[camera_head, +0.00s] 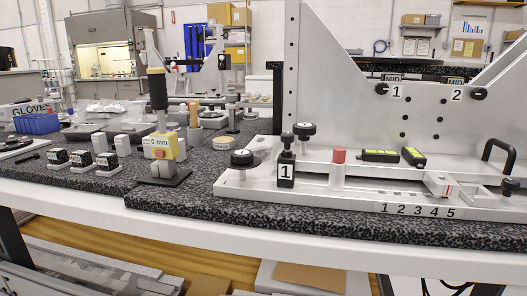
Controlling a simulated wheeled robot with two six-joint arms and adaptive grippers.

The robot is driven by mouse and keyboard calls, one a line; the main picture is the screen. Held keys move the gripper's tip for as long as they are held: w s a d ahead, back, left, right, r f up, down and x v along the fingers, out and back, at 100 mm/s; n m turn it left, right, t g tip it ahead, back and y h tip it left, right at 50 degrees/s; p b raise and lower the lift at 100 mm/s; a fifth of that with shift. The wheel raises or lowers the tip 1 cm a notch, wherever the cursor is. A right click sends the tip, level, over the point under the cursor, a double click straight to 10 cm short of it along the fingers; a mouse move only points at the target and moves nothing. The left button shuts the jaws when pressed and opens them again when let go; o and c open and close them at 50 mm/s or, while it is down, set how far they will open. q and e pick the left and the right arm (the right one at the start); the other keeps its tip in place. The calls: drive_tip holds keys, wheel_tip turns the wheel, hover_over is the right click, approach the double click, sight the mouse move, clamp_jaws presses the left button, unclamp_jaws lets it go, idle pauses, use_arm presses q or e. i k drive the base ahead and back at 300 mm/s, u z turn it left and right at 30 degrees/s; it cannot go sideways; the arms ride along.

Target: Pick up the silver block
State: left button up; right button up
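A small silver block (440,184) sits on the low rail at the right of the mirror fixture (345,75), just behind the printed numbers 1 to 5. Several pale grey upright blocks (99,141) also stand on the speckled table at the left. I cannot tell for sure which one is the silver block of the task. Neither of my grippers shows in the head view.
A gauge with a yellow box (162,146) and black handle stands left of the fixture. Several black-and-white cubes (82,161) lie near the front edge of the speckled table (215,205). A blue bin (37,123) is at far left. Black knobs (304,131) and a red cap (339,155) rise from the fixture.

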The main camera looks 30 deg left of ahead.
sight(146, 148)
drive_tip(key=u, duration=0.05)
drive_tip(key=k, duration=0.3)
drive_tip(key=u, duration=1.05)
